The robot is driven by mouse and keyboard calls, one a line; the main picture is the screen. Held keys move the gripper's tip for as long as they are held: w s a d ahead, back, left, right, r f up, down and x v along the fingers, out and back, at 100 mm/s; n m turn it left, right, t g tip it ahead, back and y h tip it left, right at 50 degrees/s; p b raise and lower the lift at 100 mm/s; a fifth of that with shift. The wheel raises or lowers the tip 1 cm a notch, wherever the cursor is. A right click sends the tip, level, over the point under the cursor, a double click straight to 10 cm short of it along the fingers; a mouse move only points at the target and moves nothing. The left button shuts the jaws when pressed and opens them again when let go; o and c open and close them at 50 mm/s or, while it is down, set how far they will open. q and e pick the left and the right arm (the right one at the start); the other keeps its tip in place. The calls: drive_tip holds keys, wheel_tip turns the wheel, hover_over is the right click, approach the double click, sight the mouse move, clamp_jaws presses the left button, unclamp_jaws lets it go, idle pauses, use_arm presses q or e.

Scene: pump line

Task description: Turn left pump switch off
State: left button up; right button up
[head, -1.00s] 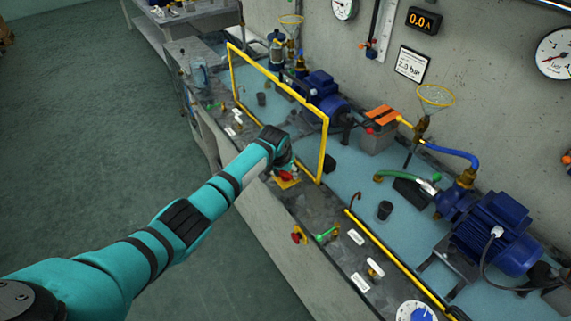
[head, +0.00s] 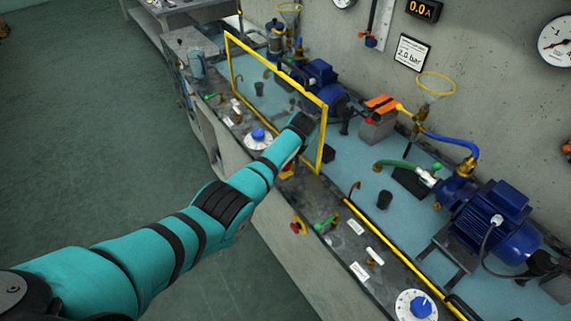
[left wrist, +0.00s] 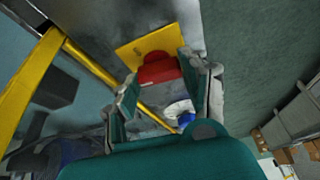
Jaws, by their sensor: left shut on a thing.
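The left pump switch is a red rotary handle (left wrist: 160,68) on a yellow plate (left wrist: 150,44) in the left wrist view. In the head view, only part of the yellow plate (head: 288,172) shows beside my arm. My left gripper (left wrist: 166,82) is shut on the red handle, with a finger at each side of it. In the head view my forearm and wrist mostly hide the gripper. The exact angle of the handle is hard to read. My right gripper is in neither view.
A yellow guard frame (head: 322,140) stands close beside my wrist. A blue dial knob (head: 258,134) sits to the left of my arm, another blue knob (head: 421,307) at lower right. Blue pumps (head: 497,222) stand behind. A red knob (head: 298,226) is nearby on the front ledge.

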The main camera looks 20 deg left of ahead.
use_arm(q)
drive_tip(key=shift+n+b, duration=0.45)
drive_tip(key=shift+n, duration=0.25)
drive_tip(key=o, duration=1.2)
drive_tip(key=shift+c, duration=0.2)
drive_tip(key=shift+r, duration=0.1)
drive_tip(key=v, duration=1.2)
drive_tip(key=shift+w+d, duration=0.2)
drive_tip(key=shift+d, duration=0.05)
